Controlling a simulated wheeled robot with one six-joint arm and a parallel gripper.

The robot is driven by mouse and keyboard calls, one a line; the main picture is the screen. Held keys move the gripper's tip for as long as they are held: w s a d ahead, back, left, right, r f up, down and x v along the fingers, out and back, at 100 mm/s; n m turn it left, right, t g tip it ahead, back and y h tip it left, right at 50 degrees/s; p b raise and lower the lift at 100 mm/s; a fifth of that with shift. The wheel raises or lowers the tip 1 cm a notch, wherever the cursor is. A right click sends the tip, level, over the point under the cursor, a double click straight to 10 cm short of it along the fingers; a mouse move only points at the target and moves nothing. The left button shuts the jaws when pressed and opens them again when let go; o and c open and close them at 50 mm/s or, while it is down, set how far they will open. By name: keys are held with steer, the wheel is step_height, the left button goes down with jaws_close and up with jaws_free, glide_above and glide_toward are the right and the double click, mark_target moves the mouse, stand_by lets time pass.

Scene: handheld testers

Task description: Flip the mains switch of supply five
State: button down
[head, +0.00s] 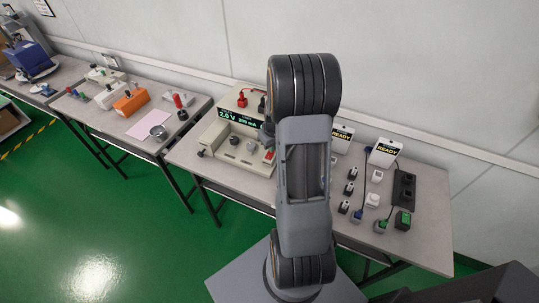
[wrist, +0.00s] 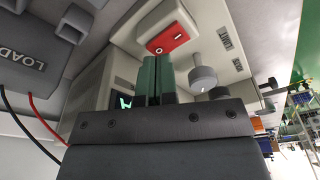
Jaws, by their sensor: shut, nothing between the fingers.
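The beige power supply (head: 226,153) stands on the table left of my arm in the head view, its green display reading about 2.0 V and 300 mA. Its red mains switch (head: 269,156) is at the front right corner. In the wrist view the red rocker (wrist: 168,39) carries white I and O marks in a pale frame on the supply's face (wrist: 215,35). My gripper (wrist: 158,60) is shut and empty, its green fingertips right beside the O end of the rocker; I cannot tell whether they touch. My arm hides the gripper in the head view. No supply number is readable.
A grey knob (wrist: 203,79) sits close to the right of my fingers. A box marked LOAD (wrist: 30,50) with red and black leads is at left in the wrist view. Two READY signs (head: 384,152), small plugs and a black socket strip (head: 404,186) lie right of my arm.

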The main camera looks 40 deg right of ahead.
steer(key=shift+f+b, duration=0.6)
steer(key=shift+f, duration=0.2)
steer(key=shift+r, duration=0.1)
stand_by(0.3)
steer(key=shift+r+p, duration=2.35)
steer(key=shift+r, duration=1.1)
steer(key=s+a+r+t, duration=0.1)
steer(key=s+a+r, duration=0.5)
steer(key=a+r, duration=0.2)
steer(key=s+a+r+t, duration=0.1)
steer(key=s+a+r, duration=0.5)
steer(key=a, duration=0.6)
step_height(320, 180, up, 2)
steer(key=shift+a+r, duration=0.1)
steer(key=shift+a, duration=0.3)
